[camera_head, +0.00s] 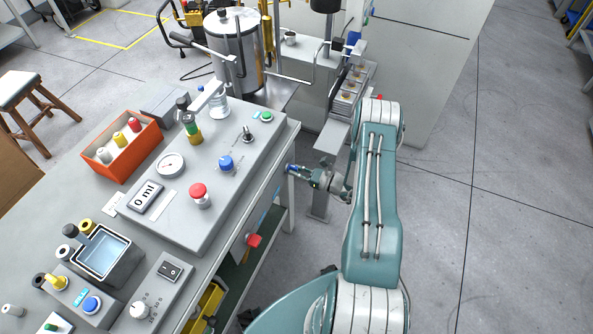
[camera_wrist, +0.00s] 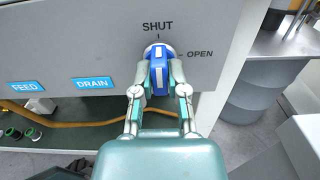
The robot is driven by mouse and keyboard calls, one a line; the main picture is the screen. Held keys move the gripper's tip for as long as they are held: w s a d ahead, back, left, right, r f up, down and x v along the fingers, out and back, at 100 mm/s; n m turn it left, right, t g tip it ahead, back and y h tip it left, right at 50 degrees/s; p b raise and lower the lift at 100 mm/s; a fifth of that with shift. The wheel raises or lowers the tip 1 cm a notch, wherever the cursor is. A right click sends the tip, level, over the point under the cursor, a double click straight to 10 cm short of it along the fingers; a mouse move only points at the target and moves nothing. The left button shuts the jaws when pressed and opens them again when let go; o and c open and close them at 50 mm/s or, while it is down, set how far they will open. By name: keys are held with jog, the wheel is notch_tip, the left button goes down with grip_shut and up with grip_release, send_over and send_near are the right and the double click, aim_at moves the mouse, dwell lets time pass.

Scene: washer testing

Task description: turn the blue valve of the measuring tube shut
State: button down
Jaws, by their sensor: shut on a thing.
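The blue valve (camera_wrist: 160,69) sits on a round white base on the grey front panel (camera_wrist: 100,50). Its handle looks about upright in the wrist view, in line with the mark under SHUT (camera_wrist: 157,27) above it. OPEN (camera_wrist: 199,53) is printed to its right. My gripper (camera_wrist: 159,90) is shut on the valve handle, one finger on each side. In the head view the blue valve (camera_head: 292,168) shows at the bench's right side, with my gripper (camera_head: 322,182) reaching it from the right. The measuring tube itself I cannot pick out with certainty.
FEED (camera_wrist: 25,88) and DRAIN (camera_wrist: 92,83) labels lie left of the valve, above an orange hose (camera_wrist: 70,122). A grey barrel (camera_wrist: 255,95) stands to the right. A red knob (camera_head: 255,240) projects from the bench side. Floor right of my arm is clear.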

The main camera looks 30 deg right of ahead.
jog(key=shift+f, duration=0.15)
jog(key=c, duration=0.7)
grip_release()
jog(key=shift+o, duration=0.2)
jog(key=v, duration=1.2)
jog(key=shift+w+d, duration=0.1)
